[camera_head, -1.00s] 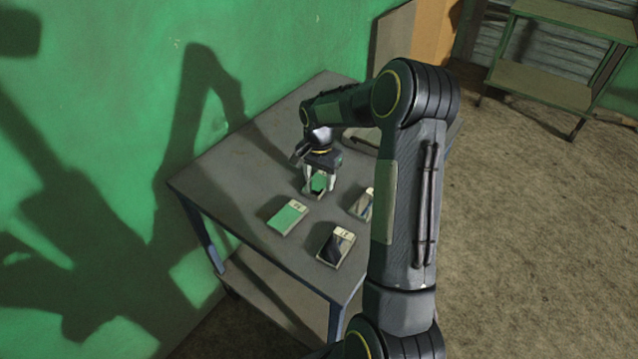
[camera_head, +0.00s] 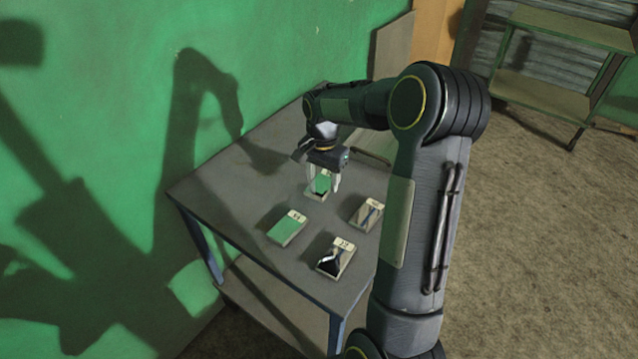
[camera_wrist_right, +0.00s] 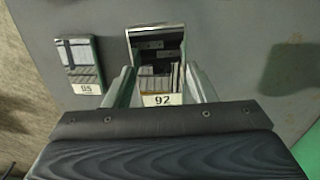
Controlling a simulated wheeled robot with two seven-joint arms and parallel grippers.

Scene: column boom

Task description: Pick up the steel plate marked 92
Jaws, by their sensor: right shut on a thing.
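The steel plate marked 92 (camera_wrist_right: 155,48) is a mirror-like block with a pale number label, between the two fingers of my right gripper (camera_wrist_right: 160,88) in the right wrist view. The fingers are shut on its sides, near the labelled end. In the head view my right gripper (camera_head: 323,183) points down over the table with the plate (camera_head: 319,187) between its fingers, the plate's face reflecting green. I cannot tell whether the plate touches the table top. My left gripper is not in view.
Other labelled plates lie on the grey table (camera_head: 235,185): a green-reflecting one (camera_head: 286,229), a dark one (camera_head: 330,260) and one at right (camera_head: 367,213). The wrist view shows one apparently marked 05 (camera_wrist_right: 81,58). A green wall (camera_head: 110,120) stands behind.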

